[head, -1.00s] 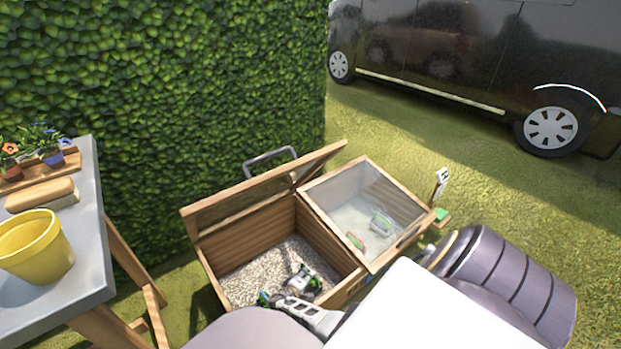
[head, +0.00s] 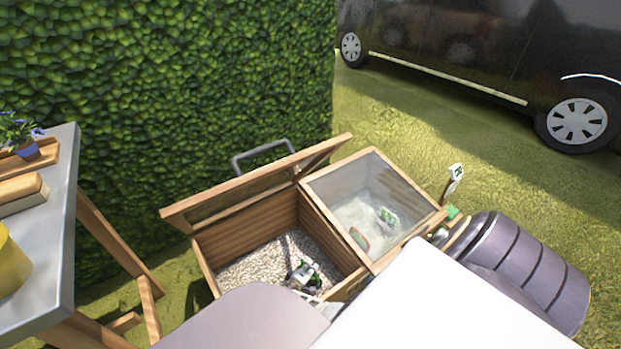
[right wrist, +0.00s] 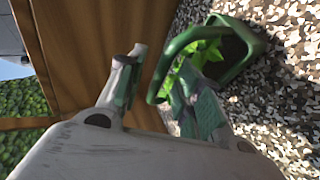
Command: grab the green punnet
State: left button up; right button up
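The green punnet (right wrist: 238,72), with a thick green rim or handle and bright leaves, rests tilted on the gravel in the right wrist view. In the head view only a little green (head: 318,279) shows beside my right gripper (head: 304,274). My right gripper (right wrist: 158,92) is open, its fingers apart. The end of the green loop reaches between the fingertips, and the right finger lies close to the punnet, partly overlapping it. I cannot tell whether they touch. My left gripper is not in view.
The wooden cold frame (head: 262,226) has its left lid (head: 250,186) raised. Its right glass lid (head: 345,185) is down over two small green-edged items. A potting table (head: 55,225) stands left, a hedge behind. Wooden wall (right wrist: 75,50) is close beside the gripper.

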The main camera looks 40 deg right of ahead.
jog(key=shift+c, duration=0.4)
grip_shut()
